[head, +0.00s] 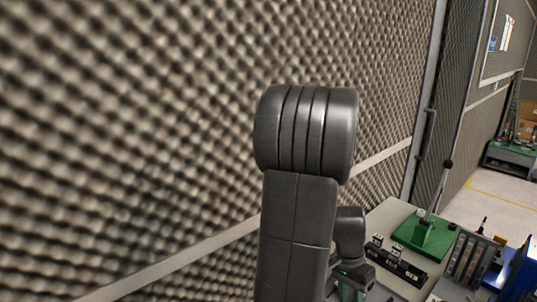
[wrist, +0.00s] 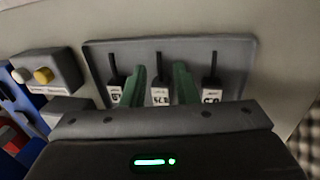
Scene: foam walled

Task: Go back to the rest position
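My gripper shows in the wrist view (wrist: 160,80) as two green fingers set apart, with a gap between them. A black stem with a white label (wrist: 160,97) stands between the fingers, with space visible on both sides. It is one of three such labelled pieces on a dark grey panel (wrist: 240,50). In the head view my dark arm fills the middle and hides most of the gripper, low over the table (head: 390,215).
A green base with a lever (head: 425,233) and a black block with white-topped parts (head: 396,264) are on the table. A grey slotted rack (head: 468,262) stands at right. A grey box with white and yellow knobs (wrist: 48,72) is left in the wrist view. A foam wall (head: 130,130) rises behind.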

